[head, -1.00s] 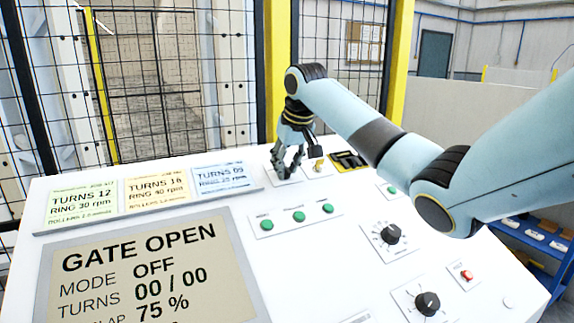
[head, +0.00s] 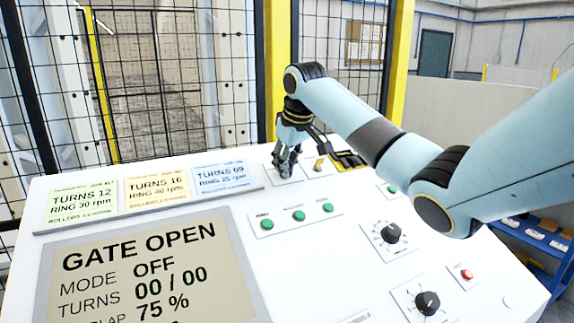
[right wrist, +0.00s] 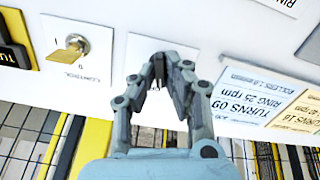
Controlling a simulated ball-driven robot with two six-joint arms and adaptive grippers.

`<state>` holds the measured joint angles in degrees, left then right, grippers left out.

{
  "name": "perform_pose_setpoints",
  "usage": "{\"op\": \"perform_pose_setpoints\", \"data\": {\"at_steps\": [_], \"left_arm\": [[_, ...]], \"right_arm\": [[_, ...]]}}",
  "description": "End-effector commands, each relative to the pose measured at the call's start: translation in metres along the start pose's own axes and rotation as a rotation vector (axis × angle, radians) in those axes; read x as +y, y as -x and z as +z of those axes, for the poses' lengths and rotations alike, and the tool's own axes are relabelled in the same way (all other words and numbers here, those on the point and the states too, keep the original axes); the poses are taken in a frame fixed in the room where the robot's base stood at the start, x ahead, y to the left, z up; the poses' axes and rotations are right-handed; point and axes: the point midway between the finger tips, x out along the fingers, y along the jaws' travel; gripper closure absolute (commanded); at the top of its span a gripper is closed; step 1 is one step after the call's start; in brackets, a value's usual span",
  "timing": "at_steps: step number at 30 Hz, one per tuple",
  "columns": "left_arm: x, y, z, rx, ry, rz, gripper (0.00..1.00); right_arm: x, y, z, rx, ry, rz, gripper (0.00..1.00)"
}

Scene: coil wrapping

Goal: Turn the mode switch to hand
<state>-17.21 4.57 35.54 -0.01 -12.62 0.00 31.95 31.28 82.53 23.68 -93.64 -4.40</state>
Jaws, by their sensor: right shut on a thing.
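My right gripper (head: 283,174) is at the back of the white panel, over a small pale plate (head: 298,177). In the right wrist view the right gripper (right wrist: 166,60) has its fingers drawn together over the same plate (right wrist: 135,50). The display (head: 150,268) reads GATE OPEN, MODE OFF, TURNS 00 / 00 and 75 %. My left gripper is not in view.
A brass key switch marked CONTROL (right wrist: 72,50) sits beside the gripper. Three green buttons (head: 299,216), two black dials (head: 390,233) and a red button (head: 467,274) are nearer on the panel. Recipe cards (head: 157,189) lie left. A mesh fence (head: 150,90) stands behind.

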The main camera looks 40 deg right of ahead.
Motion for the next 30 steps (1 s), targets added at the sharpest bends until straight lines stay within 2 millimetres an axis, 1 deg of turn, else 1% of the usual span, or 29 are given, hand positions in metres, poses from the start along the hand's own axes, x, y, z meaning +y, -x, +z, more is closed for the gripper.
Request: {"op": "perform_pose_setpoints", "data": {"at_steps": [9,15,21,30], "left_arm": [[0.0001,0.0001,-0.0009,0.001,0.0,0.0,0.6],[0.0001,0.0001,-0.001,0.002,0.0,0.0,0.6],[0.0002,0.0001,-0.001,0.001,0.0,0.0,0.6],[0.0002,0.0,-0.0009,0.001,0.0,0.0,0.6]], "right_arm": [[-0.0005,0.0006,-0.0003,0.001,0.265,0.009,1.0],[-0.0009,0.0006,-0.0003,0.001,0.393,0.013,1.0],[-0.0011,0.0007,-0.0004,0.002,0.474,0.015,1.0],[-0.0013,0.0008,-0.0005,0.003,0.515,0.017,1.0]]}}
